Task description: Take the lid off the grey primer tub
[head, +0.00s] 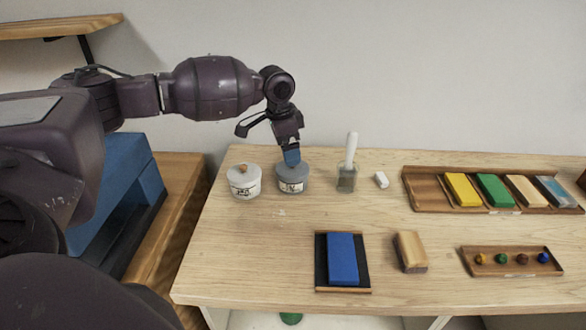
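The grey primer tub (292,186) stands near the back left of the table, with its grey lid on and a label on its front. My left gripper (291,157) comes down from above, and its blue fingertips are at the top middle of the lid. The fingers hide the middle of the lid, so I cannot see a knob there or whether they are closed on it. My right gripper is not in view.
A white tub (244,182) with a brown knob stands close to the left. Right of the grey tub are a jar with a white-handled tool (348,171) and a small white block (381,180). A tray (424,190) of coloured blocks lies further right. The table's front left is clear.

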